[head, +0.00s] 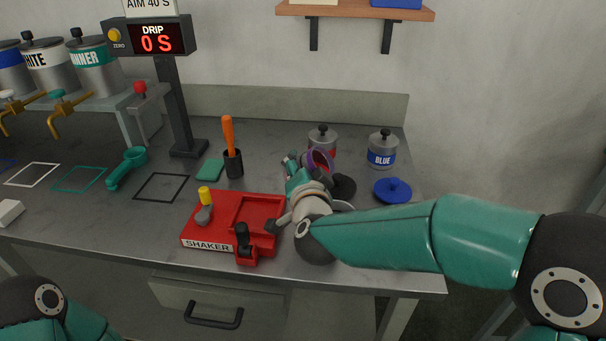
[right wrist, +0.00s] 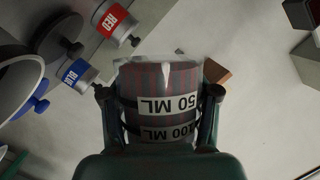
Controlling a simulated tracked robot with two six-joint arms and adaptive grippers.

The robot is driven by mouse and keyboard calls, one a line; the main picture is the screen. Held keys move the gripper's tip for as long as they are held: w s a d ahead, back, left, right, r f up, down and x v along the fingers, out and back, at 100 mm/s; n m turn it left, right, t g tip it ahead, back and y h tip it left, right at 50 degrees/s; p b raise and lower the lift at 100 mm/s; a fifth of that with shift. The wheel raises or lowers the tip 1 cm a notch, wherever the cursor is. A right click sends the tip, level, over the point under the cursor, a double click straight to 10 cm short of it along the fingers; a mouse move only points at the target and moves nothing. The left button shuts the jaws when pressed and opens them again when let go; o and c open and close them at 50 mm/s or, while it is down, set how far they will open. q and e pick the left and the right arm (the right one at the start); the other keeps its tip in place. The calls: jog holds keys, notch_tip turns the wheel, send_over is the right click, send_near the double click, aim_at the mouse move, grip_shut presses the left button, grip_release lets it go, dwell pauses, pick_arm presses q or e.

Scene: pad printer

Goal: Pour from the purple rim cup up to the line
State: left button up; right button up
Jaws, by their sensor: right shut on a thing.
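My right gripper (head: 304,168) is above the bench behind the red shaker, mostly hidden by its own wrist. The purple rim cup (head: 320,157) shows there as a purple ring at the gripper, its opening looking tilted. In the right wrist view my right gripper (right wrist: 160,105) is shut on a clear cup (right wrist: 160,72) with 50 ML and 100 ML labels, which appear upside down. Reddish, streaked colour shows through its wall; I cannot tell the liquid level. My left gripper is out of view; only part of its arm shows at the lower left.
A red-labelled can (head: 323,137), a blue can (head: 382,150) and a blue lid (head: 392,190) are behind. A dark square outline (head: 161,187) on the bench is empty.

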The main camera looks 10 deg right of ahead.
jog(key=shift+a+r+m+t+b, duration=0.1)
jog(key=shift+r+m+t+b, duration=0.45)
jog(key=shift+b, duration=1.1)
jog(key=shift+m, duration=0.25)
jog(key=shift+r+m+b, duration=0.35)
jog(key=shift+m+b, duration=0.05)
jog(key=shift+b, duration=0.8)
jog(key=shift+r+b, duration=0.2)
jog(key=shift+b, duration=0.1)
dwell(0.4)
